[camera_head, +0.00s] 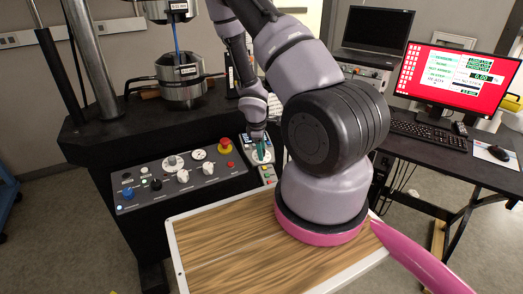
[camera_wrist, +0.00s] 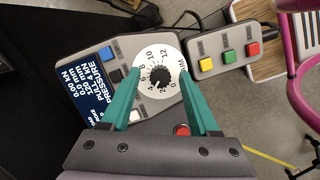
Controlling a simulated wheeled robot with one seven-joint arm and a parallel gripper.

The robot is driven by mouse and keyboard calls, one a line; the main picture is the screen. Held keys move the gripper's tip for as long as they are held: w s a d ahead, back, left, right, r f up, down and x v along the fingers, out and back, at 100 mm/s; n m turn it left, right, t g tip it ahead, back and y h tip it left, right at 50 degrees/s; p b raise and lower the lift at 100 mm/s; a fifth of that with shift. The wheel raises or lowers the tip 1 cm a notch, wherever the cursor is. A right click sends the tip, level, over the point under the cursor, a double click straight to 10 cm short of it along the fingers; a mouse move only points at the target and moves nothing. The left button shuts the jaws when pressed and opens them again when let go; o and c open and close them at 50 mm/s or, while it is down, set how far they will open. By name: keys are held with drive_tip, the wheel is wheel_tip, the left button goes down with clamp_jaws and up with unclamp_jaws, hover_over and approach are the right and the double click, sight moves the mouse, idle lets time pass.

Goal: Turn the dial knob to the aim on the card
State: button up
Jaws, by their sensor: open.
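The dial knob (camera_wrist: 160,78) is small and dark, in the centre of a round white scale (camera_wrist: 158,57) with numbers from 0 to 12. Its exact pointing is too small to read. My gripper (camera_wrist: 158,72) is open, with one teal finger to each side of the knob and visible gaps between. How far above the scale the tips are, I cannot tell. In the head view my gripper (camera_head: 261,149) is over the grey control box, mostly hiding the dial. A dark blue panel (camera_wrist: 92,88) left of the dial bears white text, including PRESSURE and PULL; I cannot tell whether it is the card.
The large console (camera_head: 180,178) stands left, with the testing machine (camera_head: 180,80) behind. A red monitor (camera_head: 455,75) stands right.

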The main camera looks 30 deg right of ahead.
drive_tip(key=v, duration=1)
drive_tip(key=shift+r, duration=0.4)
drive_tip(key=shift+s+a, duration=0.1)
drive_tip(key=s+a+r+m+t, duration=0.15)
drive_tip(key=r+m, duration=0.25)
drive_tip(key=r, duration=0.8)
drive_tip(key=s+a+r+m+t, duration=0.15)
drive_tip(key=r+m, duration=0.35)
drive_tip(key=r, duration=0.6)
drive_tip(key=s+a+r+m+t+y, duration=0.1)
drive_tip(key=s+a+r+m+y, duration=0.1)
drive_tip(key=s+r, duration=0.5)
drive_tip(key=s+a+r+m+t+y, duration=0.1)
drive_tip(key=s+a+r+m+y, duration=0.1)
drive_tip(key=s+a+r+m, duration=0.2)
drive_tip(key=s+a+r, duration=0.2)
drive_tip(key=s+r, duration=0.2)
drive_tip(key=shift+t, duration=0.3)
